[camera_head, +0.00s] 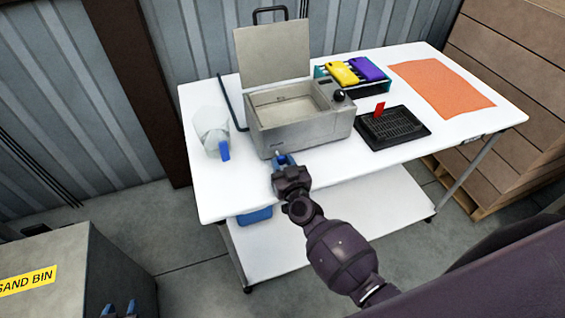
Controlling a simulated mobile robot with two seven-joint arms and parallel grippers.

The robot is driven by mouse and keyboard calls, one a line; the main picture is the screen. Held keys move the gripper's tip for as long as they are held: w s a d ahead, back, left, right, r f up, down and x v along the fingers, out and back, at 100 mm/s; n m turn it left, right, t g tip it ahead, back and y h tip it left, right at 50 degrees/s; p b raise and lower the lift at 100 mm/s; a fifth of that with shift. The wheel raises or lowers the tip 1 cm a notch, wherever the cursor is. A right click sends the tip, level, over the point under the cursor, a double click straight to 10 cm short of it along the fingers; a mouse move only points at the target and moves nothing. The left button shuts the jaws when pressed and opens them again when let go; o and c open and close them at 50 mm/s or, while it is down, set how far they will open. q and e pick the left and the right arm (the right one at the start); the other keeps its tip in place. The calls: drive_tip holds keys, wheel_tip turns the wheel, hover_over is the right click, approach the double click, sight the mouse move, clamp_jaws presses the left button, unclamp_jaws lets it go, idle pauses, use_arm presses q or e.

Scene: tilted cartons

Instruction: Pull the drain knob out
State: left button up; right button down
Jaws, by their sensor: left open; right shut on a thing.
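A grey metal bath (300,134) with its lid (272,53) raised stands on the white table. My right gripper (285,160) is at the lower front of the bath, its blue fingertips close to the front wall. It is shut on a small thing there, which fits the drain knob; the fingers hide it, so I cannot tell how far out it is. My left gripper (120,309) is at the bottom left edge, in front of the sand bin, open and empty, with only its blue fingertips showing.
A clear jug with a blue handle (223,150) stands left of the bath. A black knob (338,95) is on the bath's right side. A black rack tray (392,128), yellow and purple items (343,74) and an orange mat (442,83) lie right. A blue container (255,216) sits below.

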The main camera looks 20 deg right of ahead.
drive_tip(key=shift+s+p, duration=0.55)
drive_tip(key=shift+s, duration=0.75)
drive_tip(key=c, duration=0.8)
unclamp_jaws()
drive_tip(key=s, duration=1)
drive_tip(key=shift+s+d, duration=0.2)
drive_tip(key=shift+s, duration=0.2)
drive_tip(key=s+d+f+g, duration=0.1)
drive_tip(key=s+d+g, duration=0.1)
drive_tip(key=s+d, duration=0.1)
drive_tip(key=s+d+f+g, duration=0.2)
drive_tip(key=s+d, duration=0.1)
drive_tip(key=s, duration=0.2)
drive_tip(key=s+d+f+g, duration=0.1)
drive_tip(key=s+d+g, duration=0.1)
drive_tip(key=s+d, duration=0.2)
drive_tip(key=shift+d+f+n+h, duration=0.1)
drive_tip(key=shift+f+n+h, duration=0.2)
drive_tip(key=shift+f+h, duration=0.1)
